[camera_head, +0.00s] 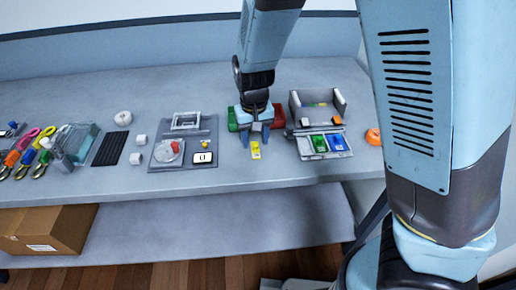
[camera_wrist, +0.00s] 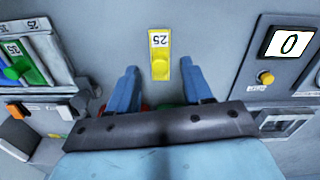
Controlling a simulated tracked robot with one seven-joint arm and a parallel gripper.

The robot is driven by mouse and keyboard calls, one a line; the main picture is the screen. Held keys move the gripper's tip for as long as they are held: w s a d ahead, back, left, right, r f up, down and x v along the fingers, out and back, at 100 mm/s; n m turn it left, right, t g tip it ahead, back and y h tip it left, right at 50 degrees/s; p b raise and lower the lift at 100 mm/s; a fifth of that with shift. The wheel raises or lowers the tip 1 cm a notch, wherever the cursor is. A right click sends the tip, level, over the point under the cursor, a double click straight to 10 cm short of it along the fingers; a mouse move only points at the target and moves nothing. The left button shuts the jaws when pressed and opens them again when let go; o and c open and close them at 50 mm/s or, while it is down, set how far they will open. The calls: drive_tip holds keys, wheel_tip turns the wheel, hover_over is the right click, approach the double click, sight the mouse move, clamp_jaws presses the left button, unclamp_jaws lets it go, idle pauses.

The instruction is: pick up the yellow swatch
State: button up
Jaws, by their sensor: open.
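The yellow swatch (camera_head: 255,150) lies flat on the grey table in the head view, just in front of my gripper. In the wrist view the yellow swatch (camera_wrist: 160,66) shows a white label reading 25 and a raised yellow knob. My gripper (camera_head: 254,142) points down, its blue fingers apart. In the wrist view my gripper (camera_wrist: 164,84) has one finger on each side of the swatch's line, and nothing is held between them. Whether the fingertips are level with the swatch cannot be told.
A tray with green and blue swatches (camera_head: 328,143) stands to the right. A panel (camera_head: 184,153) with a 0 display (camera_wrist: 289,43) stands to the left. Red and green blocks (camera_head: 234,120) sit behind my gripper. Bare table lies around the yellow swatch.

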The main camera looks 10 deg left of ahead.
drive_tip(key=shift+f, duration=1.1)
clamp_jaws()
